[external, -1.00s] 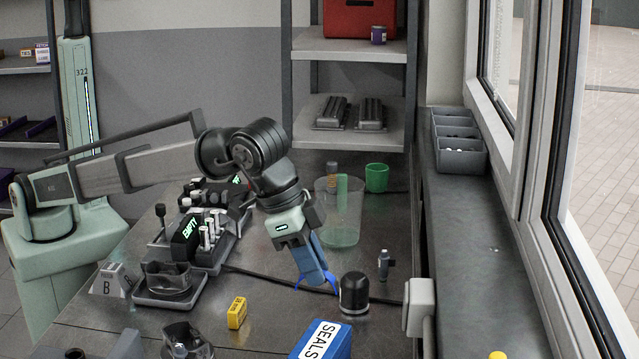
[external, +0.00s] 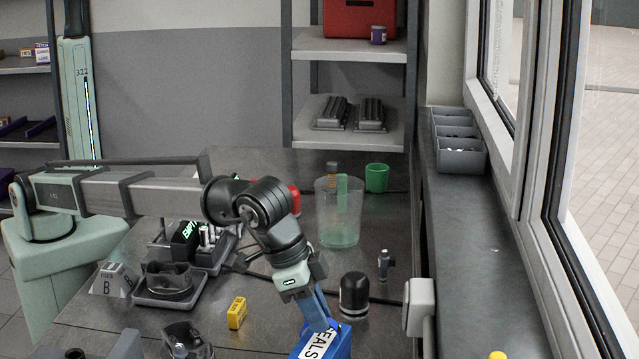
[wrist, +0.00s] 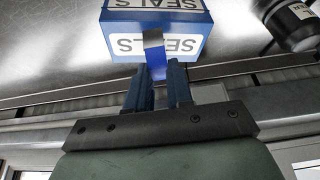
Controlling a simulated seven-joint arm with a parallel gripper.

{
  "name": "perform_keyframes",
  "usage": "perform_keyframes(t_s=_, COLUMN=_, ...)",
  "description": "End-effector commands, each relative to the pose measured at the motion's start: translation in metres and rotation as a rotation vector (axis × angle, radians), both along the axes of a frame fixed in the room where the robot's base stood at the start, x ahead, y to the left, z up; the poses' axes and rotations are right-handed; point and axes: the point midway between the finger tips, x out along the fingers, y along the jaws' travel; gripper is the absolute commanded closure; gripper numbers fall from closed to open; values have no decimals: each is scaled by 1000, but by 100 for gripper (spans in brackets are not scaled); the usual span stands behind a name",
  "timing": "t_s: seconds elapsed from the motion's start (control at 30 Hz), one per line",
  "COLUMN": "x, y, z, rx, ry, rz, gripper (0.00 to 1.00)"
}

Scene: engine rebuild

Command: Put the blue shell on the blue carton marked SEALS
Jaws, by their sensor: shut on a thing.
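The blue carton marked SEALS (external: 340,347) sits at the front of the bench, with a white label on its top and side; the wrist view shows it ahead of my fingers (wrist: 115,48). My gripper (external: 318,316) is shut on the blue shell (external: 331,326), a thin curved strip. In the wrist view the shell (wrist: 157,70) sticks out between my fingertips (wrist: 161,78), with a grey part at its far end, and overlaps the carton's labelled side. I cannot tell whether the shell touches the carton.
A black domed cylinder (external: 354,296) stands close behind the carton. A yellow box (external: 237,313) lies to the left. A clear beaker (external: 339,212) and green cup (external: 377,178) stand farther back. A grey bracket (external: 419,307) is at the right bench edge.

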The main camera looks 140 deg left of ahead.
Motion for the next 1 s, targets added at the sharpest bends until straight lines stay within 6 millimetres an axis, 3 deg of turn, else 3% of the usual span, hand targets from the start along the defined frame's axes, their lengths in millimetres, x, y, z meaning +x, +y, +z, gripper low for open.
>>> perform_keyframes(t_s=0.1, x=0, y=0, z=-9, rx=0, ry=0, rz=0, gripper=100)
perform_keyframes(t_s=0.47, x=0, y=0, z=-12, rx=1, ry=-1, rz=0, gripper=100)
perform_keyframes(t_s=0.5, x=0, y=0, z=-12, rx=1, ry=-1, rz=0, gripper=77)
perform_keyframes(t_s=0.7, x=0, y=0, z=-12, rx=1, ry=-1, rz=0, gripper=58)
perform_keyframes(t_s=0.77, x=0, y=0, z=-11, rx=1, ry=-1, rz=0, gripper=54)
perform_keyframes(t_s=1.0, x=0, y=0, z=-11, rx=1, ry=-1, rz=0, gripper=54)
